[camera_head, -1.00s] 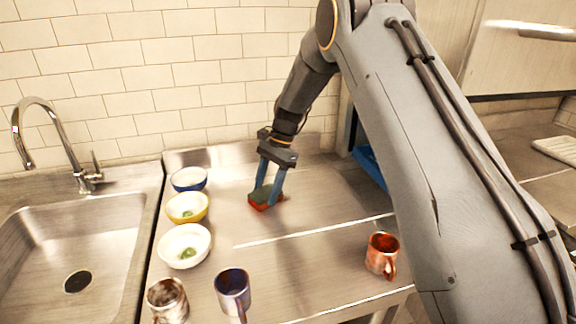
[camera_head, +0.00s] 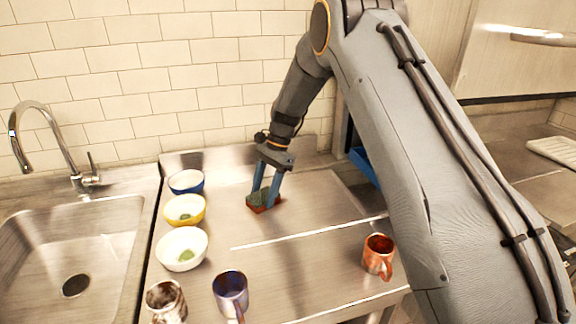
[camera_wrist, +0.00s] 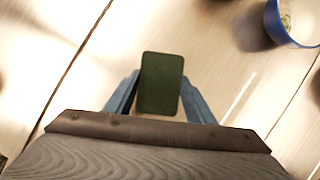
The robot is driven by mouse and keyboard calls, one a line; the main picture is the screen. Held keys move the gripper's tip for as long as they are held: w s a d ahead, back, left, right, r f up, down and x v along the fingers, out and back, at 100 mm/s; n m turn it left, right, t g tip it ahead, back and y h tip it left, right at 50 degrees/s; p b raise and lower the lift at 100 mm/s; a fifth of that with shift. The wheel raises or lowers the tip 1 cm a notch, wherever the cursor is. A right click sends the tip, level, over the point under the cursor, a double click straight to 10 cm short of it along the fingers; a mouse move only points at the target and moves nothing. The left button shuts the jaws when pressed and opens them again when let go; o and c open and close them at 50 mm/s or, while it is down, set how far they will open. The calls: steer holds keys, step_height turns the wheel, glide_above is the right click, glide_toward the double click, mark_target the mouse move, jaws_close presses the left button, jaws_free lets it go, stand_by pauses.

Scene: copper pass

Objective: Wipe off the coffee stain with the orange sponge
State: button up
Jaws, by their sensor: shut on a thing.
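My gripper (camera_head: 265,194) is shut on the sponge (camera_head: 264,203), which is orange-red below with a dark green top. In the head view the sponge is down at the steel counter (camera_head: 320,215), right of the bowls; whether it presses on the surface I cannot tell. In the wrist view the green top of the sponge (camera_wrist: 160,84) shows between the blue fingers (camera_wrist: 158,98). I cannot make out a clear coffee stain; a faint brownish tint shows beside the sponge, and the sponge may cover part of it.
A blue bowl (camera_head: 187,182), a yellow bowl (camera_head: 185,211) and a white bowl (camera_head: 182,249) stand in a row left of the sponge. A spotted mug (camera_head: 166,301), a dark blue mug (camera_head: 230,290) and a copper mug (camera_head: 378,256) stand nearer. The sink (camera_head: 75,250) is at left.

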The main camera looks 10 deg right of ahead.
steer(key=shift+w+d+p, duration=0.1)
steer(key=shift+w+d, duration=0.1)
steer(key=shift+d, duration=1.1)
steer(key=shift+w+d+p, duration=0.1)
steer(key=shift+w+d, duration=0.15)
steer(key=shift+d, duration=1)
steer(key=shift+w+d+p, duration=0.1)
steer(key=shift+w+d, duration=0.1)
steer(key=shift+d, duration=1.1)
step_height(320, 180, up, 3)
steer(key=shift+a+f+p, duration=0.15)
steer(key=shift+f+p, duration=0.05)
steer(key=shift+p, duration=0.25)
steer(key=shift+r+p, duration=0.35)
steer(key=shift+r, duration=0.35)
steer(key=shift+r+p, duration=0.9)
steer(key=shift+r, duration=1.2)
